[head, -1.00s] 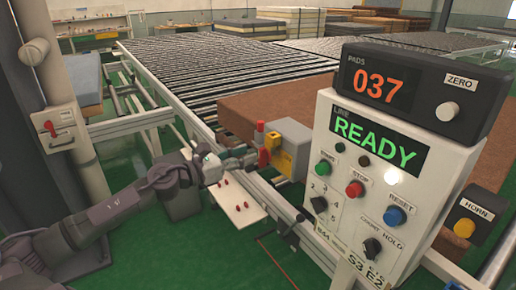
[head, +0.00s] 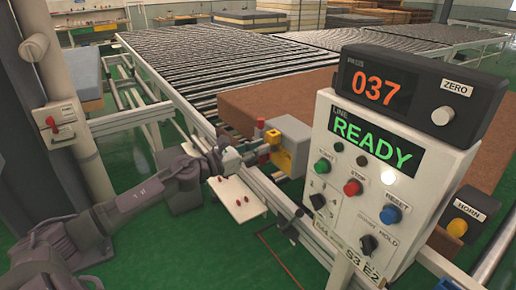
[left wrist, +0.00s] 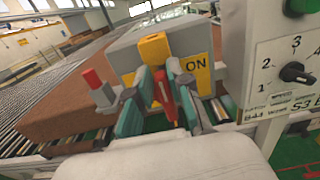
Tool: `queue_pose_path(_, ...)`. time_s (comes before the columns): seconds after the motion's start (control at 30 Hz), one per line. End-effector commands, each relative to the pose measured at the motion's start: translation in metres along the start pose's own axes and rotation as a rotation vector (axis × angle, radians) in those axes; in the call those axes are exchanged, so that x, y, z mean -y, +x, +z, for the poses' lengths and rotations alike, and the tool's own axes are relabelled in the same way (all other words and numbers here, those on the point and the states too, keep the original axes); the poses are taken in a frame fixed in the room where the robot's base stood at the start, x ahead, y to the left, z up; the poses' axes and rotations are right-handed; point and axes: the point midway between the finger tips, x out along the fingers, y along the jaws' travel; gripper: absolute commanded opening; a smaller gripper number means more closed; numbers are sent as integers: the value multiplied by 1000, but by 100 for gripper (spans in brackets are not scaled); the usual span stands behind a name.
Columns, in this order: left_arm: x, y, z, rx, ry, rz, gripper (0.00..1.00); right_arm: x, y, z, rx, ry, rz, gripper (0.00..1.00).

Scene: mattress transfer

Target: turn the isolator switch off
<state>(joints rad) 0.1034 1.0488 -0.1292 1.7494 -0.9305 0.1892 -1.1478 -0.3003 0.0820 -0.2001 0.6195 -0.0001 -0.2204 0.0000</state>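The isolator switch is a grey box with a yellow plate (left wrist: 198,75) marked ON; in the head view its yellow side (head: 283,157) faces my left arm. Its red handle (left wrist: 162,88) points roughly upright in the left wrist view, below a yellow block. My left gripper (head: 262,153) is at the switch front. In the left wrist view its two fingers (left wrist: 163,97) stand either side of the red handle, with a gap visible; contact is not clear. My right gripper is in neither view.
A control panel (head: 335,205) with READY display and knobs stands close right of the switch. A red-capped post (left wrist: 93,80) stands left of it. A brown mattress (head: 255,100) lies on the rollers behind. A white plate (head: 236,200) with red buttons sits below my gripper.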

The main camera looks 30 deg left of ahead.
Motion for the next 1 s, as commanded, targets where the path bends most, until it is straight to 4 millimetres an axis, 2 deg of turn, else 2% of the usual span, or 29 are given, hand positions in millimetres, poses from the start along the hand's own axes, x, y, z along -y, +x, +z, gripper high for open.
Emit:
queue_pose_path(0.53,-1,0,-3,-6,-65,-1,0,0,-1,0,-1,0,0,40)
queue_pose_path(1.0,-11,0,-8,-10,-446,-1,0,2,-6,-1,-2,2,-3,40)
